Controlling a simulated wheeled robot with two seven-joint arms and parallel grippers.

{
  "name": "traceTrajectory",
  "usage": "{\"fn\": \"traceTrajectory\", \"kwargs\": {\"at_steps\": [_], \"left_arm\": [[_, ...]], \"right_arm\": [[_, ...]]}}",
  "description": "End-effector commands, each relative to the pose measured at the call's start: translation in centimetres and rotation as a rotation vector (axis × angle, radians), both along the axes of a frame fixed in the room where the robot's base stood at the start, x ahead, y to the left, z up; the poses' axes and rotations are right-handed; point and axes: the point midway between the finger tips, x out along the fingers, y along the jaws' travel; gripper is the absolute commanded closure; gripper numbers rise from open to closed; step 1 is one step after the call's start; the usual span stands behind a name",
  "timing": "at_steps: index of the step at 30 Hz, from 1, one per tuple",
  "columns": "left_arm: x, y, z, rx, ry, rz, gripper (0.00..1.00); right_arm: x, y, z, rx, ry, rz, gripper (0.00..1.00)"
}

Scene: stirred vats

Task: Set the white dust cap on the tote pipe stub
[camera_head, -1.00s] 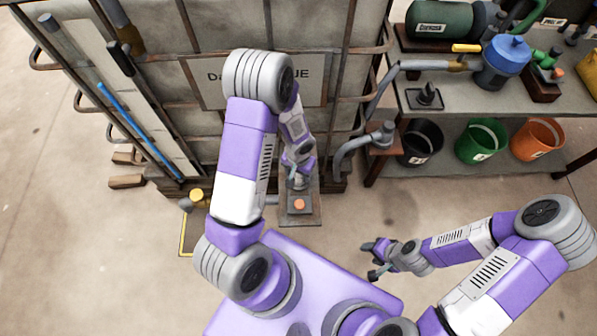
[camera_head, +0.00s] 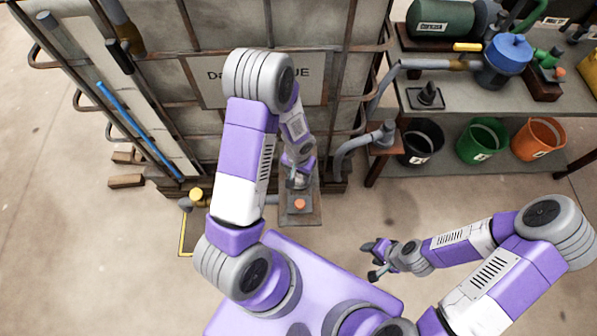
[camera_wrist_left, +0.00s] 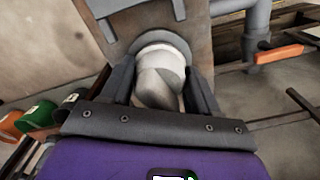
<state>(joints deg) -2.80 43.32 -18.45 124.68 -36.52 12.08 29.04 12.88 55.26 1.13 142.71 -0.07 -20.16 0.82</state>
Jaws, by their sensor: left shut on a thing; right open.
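My left gripper (camera_head: 298,181) is low in front of the tote (camera_head: 215,130), above a grey plate with an orange knob. In the left wrist view, the left gripper (camera_wrist_left: 160,82) is shut on the white dust cap (camera_wrist_left: 160,84), with a dark finger on either side. A round grey rim (camera_wrist_left: 148,38) shows just beyond the cap; I cannot tell whether they touch. The head view does not clearly show the cap or the pipe stub behind my arm. My right gripper (camera_head: 374,261) is open and empty above the floor.
A grey bent pipe (camera_head: 350,150) stands right of my left gripper. A yellow-capped fitting (camera_head: 196,195) sits to its left. The bench (camera_head: 445,100) at the right holds a blue vessel (camera_head: 507,57), with several buckets below. Floor around my right gripper is clear.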

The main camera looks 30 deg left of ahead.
Motion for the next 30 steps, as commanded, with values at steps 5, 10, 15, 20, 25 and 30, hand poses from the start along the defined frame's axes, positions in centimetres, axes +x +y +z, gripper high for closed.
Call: {"fn": "traceTrajectory", "kwargs": {"at_steps": [5, 10, 15, 20, 25, 30], "left_arm": [[0.0, 0.0, -0.5, 0.000, 0.000, 0.000, 0.69], [0.0, 0.0, -0.8, 0.000, 0.000, -0.001, 0.69], [0.0, 0.0, -0.8, 0.000, 0.000, 0.000, 0.29], [0.0, 0.0, -0.8, 0.000, 0.000, 0.000, 0.29], [0.0, 0.0, -0.4, 0.000, -0.001, 0.000, 0.29], [0.0, 0.0, 0.9, 0.000, -0.002, 0.000, 0.29]], "right_arm": [[0.0, 0.0, -0.4, 0.000, 0.000, 0.000, 0.50], [0.0, 0.0, -0.7, 0.000, 0.000, 0.000, 0.50], [0.0, 0.0, -0.7, 0.000, 0.000, 0.000, 0.50], [0.0, 0.0, -0.7, 0.000, 0.000, 0.000, 0.50], [0.0, 0.0, -0.4, 0.000, 0.000, 0.000, 0.50], [0.0, 0.0, 0.6, 0.000, 0.000, 0.000, 0.50]]}}
